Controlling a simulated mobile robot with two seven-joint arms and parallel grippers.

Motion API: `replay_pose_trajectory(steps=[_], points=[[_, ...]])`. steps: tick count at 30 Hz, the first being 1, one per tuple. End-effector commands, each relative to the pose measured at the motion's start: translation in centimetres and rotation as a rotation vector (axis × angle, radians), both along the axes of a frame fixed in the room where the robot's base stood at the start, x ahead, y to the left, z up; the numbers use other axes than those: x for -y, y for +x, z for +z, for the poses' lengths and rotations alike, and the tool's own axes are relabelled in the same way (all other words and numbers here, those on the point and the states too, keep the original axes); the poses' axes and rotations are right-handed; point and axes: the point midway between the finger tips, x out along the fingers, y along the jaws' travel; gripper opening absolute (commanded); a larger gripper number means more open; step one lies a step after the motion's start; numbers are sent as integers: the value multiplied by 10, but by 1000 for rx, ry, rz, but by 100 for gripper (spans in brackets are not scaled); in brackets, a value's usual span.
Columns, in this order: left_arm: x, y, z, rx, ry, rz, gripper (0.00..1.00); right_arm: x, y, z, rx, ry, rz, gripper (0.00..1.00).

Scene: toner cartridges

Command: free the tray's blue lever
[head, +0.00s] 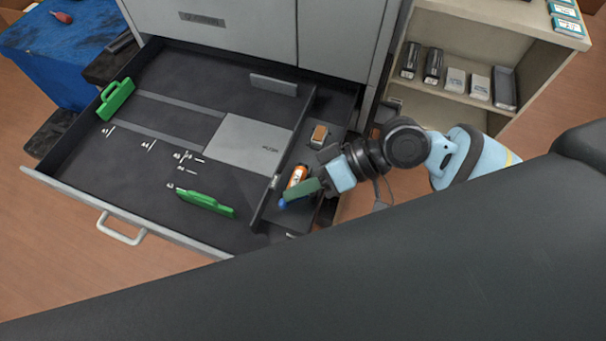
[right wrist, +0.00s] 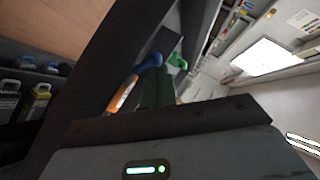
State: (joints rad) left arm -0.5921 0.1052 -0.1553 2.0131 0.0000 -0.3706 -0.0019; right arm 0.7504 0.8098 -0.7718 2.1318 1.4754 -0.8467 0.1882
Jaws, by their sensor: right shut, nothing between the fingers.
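The tray (head: 70,190) is a dark, pulled-out drawer with a grey front edge, below a grey cabinet. The blue lever (head: 282,204) shows as a small blue tip in the narrow right-hand compartment. In the right wrist view its blue end (right wrist: 148,63) is beside the green fingers. An orange-and-white item (head: 298,175) lies close by in that compartment. My right gripper (head: 305,190) has its fingers shut and empty, with tips close to the blue tip. I cannot tell whether they touch it. The rest of the lever is hidden. My left gripper is not in view.
Two green handles (head: 115,99) (head: 205,204) stand in the tray's wide part. A raised divider (head: 284,160) borders the narrow compartment, which also holds a brown-topped block (head: 319,135). A shelf (head: 435,92) with several cartridges stands at the right.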

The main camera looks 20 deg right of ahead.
Motion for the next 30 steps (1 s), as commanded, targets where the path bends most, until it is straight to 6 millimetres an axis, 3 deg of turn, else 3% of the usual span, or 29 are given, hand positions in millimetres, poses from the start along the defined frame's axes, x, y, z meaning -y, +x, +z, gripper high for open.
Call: replay_pose_trajectory(steps=[30], points=[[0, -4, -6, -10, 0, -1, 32, 14, 8, 0, 1, 0, 0, 0]])
